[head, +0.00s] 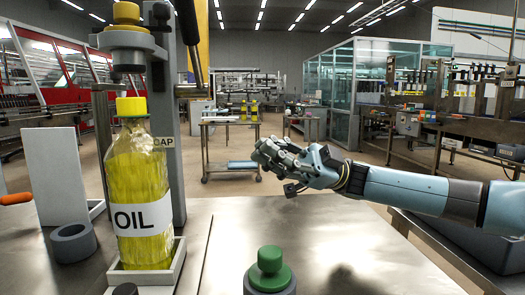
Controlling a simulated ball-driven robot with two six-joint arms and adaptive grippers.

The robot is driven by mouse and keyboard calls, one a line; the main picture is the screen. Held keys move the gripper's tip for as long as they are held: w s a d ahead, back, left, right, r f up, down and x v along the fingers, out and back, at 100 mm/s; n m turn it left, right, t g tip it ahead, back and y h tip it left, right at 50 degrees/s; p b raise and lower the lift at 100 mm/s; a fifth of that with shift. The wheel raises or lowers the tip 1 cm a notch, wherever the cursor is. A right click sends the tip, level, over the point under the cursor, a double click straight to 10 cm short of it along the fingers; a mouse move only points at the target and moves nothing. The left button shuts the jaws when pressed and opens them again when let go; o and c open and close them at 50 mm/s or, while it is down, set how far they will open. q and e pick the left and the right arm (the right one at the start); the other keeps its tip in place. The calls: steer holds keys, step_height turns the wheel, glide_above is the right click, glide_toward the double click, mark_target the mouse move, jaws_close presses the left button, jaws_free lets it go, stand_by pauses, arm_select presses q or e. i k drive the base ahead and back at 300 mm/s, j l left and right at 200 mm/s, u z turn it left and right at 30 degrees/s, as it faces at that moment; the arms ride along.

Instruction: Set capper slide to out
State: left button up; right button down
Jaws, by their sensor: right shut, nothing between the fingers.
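The capper is a grey column (172,110) with a "CAP" label and a dark lever at its top. Its head (128,42), with a yellow piece on top, hangs just above the bottle. A yellow OIL bottle (138,195) with a yellow cap stands upright in a light grey tray (172,275), which looks like the capper slide. A dark round knob (125,290) shows at the bottom edge, partly cut off. I cannot tell the slide's position for sure. My right gripper (265,152) is shut and empty, above the table's far side, right of the capper. My left gripper is not in view.
A green knob (270,262) on a grey base stands at the front middle. A grey ring (73,243), a white upright panel (60,178) and an orange handle (16,198) are at the left. The metal table (345,245) is clear at the right.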

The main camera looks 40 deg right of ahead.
mark_target(120, 282)
steer(key=k+j, duration=1.2)
steer(key=j, duration=0.2)
